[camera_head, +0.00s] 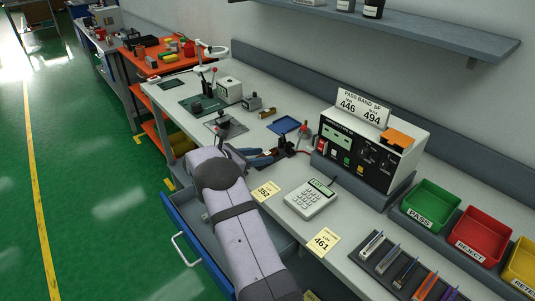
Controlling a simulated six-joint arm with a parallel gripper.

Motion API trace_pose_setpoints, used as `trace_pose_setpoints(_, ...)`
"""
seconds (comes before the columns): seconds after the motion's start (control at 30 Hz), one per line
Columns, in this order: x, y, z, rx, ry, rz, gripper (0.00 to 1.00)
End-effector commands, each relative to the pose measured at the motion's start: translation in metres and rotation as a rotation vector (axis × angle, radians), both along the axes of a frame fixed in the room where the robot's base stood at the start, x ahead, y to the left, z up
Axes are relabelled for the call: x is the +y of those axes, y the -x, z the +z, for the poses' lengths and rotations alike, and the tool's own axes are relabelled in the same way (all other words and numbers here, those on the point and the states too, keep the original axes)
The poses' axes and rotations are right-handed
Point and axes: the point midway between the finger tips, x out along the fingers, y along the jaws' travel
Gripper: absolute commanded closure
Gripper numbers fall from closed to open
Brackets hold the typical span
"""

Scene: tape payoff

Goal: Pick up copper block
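A small copper-brown piece (267,114) lies on the grey bench top, near the back wall. It is the only copper-coloured thing I can make out there, and it is too small to tell whether it is the copper block. My arm reaches up from the bottom of the picture, and its bend is over the bench's front edge. The copper-brown piece stands apart from the visible arm, farther back.
Blue and red-handled tools (264,158) lie just beyond the arm. A blue tray (284,125), a calculator (311,198) and a tester (368,150) stand on the bench. Green (431,203) and red (481,235) bins are at right. A blue drawer (196,240) is open below. A shelf (420,30) overhangs.

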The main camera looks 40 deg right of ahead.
Motion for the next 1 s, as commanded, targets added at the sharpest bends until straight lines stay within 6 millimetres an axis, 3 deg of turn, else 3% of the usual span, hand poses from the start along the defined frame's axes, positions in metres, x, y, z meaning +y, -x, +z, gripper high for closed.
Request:
trace_pose_setpoints(0.3,-0.006,0.0,-0.003,0.0,0.0,0.001,0.61)
trace_pose_setpoints(0.47,-0.006,0.0,-0.003,0.0,0.0,0.001,0.99)
trace_pose_setpoints(0.83,-0.006,-0.001,0.0,-0.002,0.001,0.001,1.0)
trace_pose_setpoints(1.0,-0.006,-0.001,0.015,-0.005,0.002,0.0,1.0)
